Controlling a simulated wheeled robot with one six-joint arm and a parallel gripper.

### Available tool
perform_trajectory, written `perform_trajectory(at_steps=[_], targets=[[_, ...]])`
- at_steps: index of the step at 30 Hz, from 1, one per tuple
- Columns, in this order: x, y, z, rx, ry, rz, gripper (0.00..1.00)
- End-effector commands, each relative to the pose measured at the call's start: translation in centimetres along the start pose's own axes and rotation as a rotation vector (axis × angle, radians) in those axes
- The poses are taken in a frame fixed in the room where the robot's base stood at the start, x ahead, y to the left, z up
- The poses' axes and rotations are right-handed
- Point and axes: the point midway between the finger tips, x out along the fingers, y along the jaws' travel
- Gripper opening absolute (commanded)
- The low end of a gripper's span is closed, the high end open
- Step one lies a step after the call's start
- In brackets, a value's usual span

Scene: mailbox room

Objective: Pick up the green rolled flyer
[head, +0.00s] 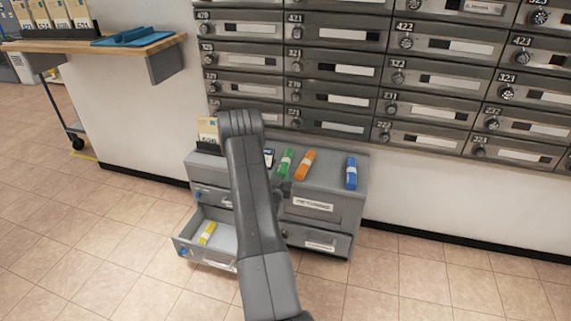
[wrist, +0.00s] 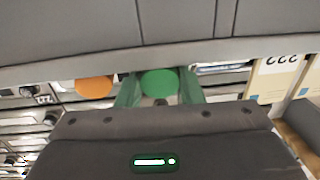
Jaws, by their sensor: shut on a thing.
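The green rolled flyer (head: 285,162) is at the top of the grey cabinet (head: 335,178), left of an orange rolled flyer (head: 305,165). In the wrist view, the round end of the green flyer (wrist: 159,83) sits between the two fingers of my gripper (wrist: 160,92), which is shut on it. The orange flyer (wrist: 94,87) shows to its left there, apart from the fingers. In the head view my arm hides part of the cabinet top and most of my gripper. I cannot tell whether the green flyer is clear of the surface.
A blue rolled flyer (head: 351,173) lies at the right of the cabinet top. A card holder (head: 207,133) stands at its left end. The lower left drawer (head: 187,248) is open with a yellow roll (head: 207,232) inside. Mailboxes (head: 340,60) fill the wall behind.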

Motion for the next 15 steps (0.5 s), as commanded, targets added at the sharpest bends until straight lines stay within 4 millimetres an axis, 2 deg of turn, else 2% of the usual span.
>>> perform_trajectory(at_steps=[15], targets=[[0.0,0.0,-1.4,0.000,0.001,0.000,0.12]])
